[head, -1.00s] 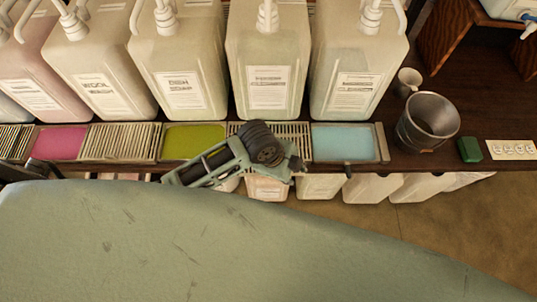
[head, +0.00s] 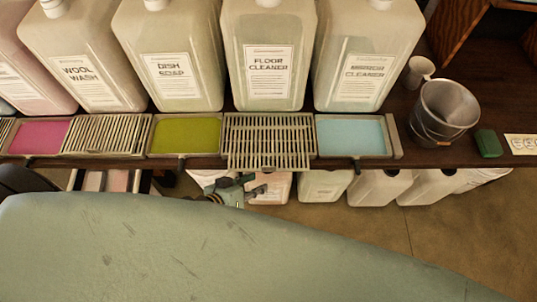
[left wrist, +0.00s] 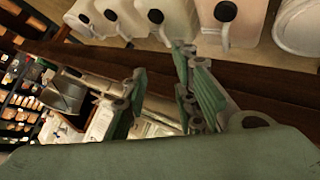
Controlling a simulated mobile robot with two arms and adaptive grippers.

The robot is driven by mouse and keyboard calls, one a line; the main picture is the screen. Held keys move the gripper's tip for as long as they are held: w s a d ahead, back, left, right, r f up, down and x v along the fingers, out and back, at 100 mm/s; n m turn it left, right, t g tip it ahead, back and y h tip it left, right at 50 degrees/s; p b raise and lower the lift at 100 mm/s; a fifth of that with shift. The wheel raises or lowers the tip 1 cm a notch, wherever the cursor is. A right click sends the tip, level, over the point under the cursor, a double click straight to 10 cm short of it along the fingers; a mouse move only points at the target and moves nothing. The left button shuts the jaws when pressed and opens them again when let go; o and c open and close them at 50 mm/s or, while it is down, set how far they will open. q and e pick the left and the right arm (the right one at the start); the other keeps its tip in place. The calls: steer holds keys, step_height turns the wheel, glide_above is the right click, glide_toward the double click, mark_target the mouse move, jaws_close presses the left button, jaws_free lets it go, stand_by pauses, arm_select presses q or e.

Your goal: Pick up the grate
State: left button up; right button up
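A slatted metal grate (head: 268,143) lies in the tray row in front of the jug labelled floor cleaner, between the green and the blue basin. Its near end sticks out past the front edge of the shelf. A second slatted grate (head: 108,134) lies flush further left, between the pink and the green basin. My left gripper (head: 240,188) is low, below the shelf edge and just under the grate's near end, partly hidden by my green body. In the left wrist view its fingers (left wrist: 160,100) are spread with nothing held between them. My right gripper is not in view.
Large labelled jugs (head: 268,65) stand behind the trays. A metal bucket (head: 446,112), a mug (head: 419,71) and a green block (head: 488,143) are at the right. Several white jugs (head: 378,188) stand below the shelf edge. Floor at the lower right is clear.

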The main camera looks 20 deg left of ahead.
mark_target(254, 170)
arm_select(q)
steer(key=s+a+r+n+t+h+b, duration=0.3)
steer(key=a+n+t+h+b, duration=0.15)
steer(key=n+t+b, duration=0.4)
steer(key=w+d, duration=0.1)
steer(key=w, duration=0.1)
steer(key=w+d+n+g, duration=0.1)
steer(key=w, duration=0.1)
steer(key=w+d+r+n+p, duration=0.1)
steer(key=w, duration=0.1)
steer(key=shift+w+g+y, duration=0.3)
steer(key=shift+g+y, duration=0.05)
steer(key=shift+w+d+f, duration=0.1)
steer(key=shift+w+d, duration=0.05)
steer(key=shift+w, duration=0.05)
steer(key=shift+c, duration=0.5)
jaws_close()
